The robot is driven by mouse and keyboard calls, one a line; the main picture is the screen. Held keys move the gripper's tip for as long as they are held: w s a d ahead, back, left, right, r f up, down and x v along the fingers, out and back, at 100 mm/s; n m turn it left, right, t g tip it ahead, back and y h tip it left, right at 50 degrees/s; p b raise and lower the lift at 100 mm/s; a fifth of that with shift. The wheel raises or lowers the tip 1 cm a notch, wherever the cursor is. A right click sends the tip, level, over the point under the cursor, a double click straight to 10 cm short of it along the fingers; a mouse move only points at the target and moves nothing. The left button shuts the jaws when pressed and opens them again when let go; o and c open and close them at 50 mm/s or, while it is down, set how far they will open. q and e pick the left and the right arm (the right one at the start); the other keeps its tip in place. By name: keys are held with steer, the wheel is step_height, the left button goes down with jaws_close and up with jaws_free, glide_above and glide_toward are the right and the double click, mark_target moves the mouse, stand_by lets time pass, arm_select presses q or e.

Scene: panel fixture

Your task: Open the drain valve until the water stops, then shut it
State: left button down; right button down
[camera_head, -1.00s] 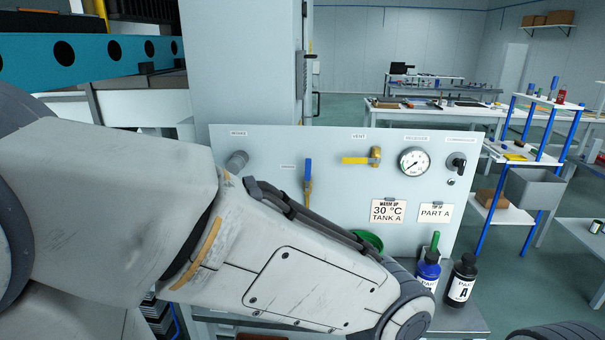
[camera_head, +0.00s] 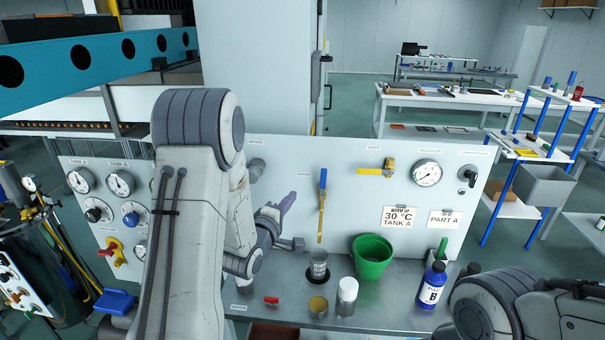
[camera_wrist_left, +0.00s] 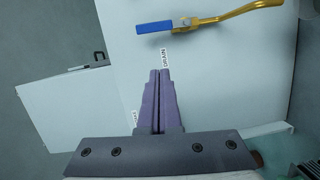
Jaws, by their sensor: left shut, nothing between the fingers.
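The drain valve has a blue lever (camera_head: 323,179) and a brass pipe (camera_head: 321,212) on the white panel. In the left wrist view the blue lever (camera_wrist_left: 154,27) lies roughly in line with its brass pipe (camera_wrist_left: 235,15), beyond the "DRAIN" label. My left gripper (camera_head: 291,197), with purple fingers, is left of the lever and apart from it. In the wrist view its fingers (camera_wrist_left: 160,72) are shut and empty, pointing toward the label. A clear cup (camera_head: 319,263) stands below the spout. I cannot make out any water stream. My right gripper is out of view.
A green bucket (camera_head: 372,258), a white-capped jar (camera_head: 347,296), an amber jar (camera_head: 318,306) and a blue bottle (camera_head: 431,285) stand on the bench. A yellow vent lever (camera_head: 372,171) and gauge (camera_head: 427,173) are to the right. My right arm fills the lower right.

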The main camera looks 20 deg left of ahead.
mark_target(323, 184)
arm_select(q)
steer(key=shift+n+t, duration=0.3)
steer(key=shift+w+d+r+p, duration=0.1)
steer(key=shift+w+d+p, duration=0.25)
steer(key=shift+w+p, duration=1.1)
steer(key=shift+w+d+r+p, duration=0.1)
steer(key=shift+w+d+p, duration=0.45)
steer(key=shift+w, duration=1.65)
steer(key=shift+w+d+r+p, duration=0.15)
steer(key=shift+w+p, duration=1.05)
steer(key=shift+w, duration=0.65)
steer(key=shift+f, duration=0.15)
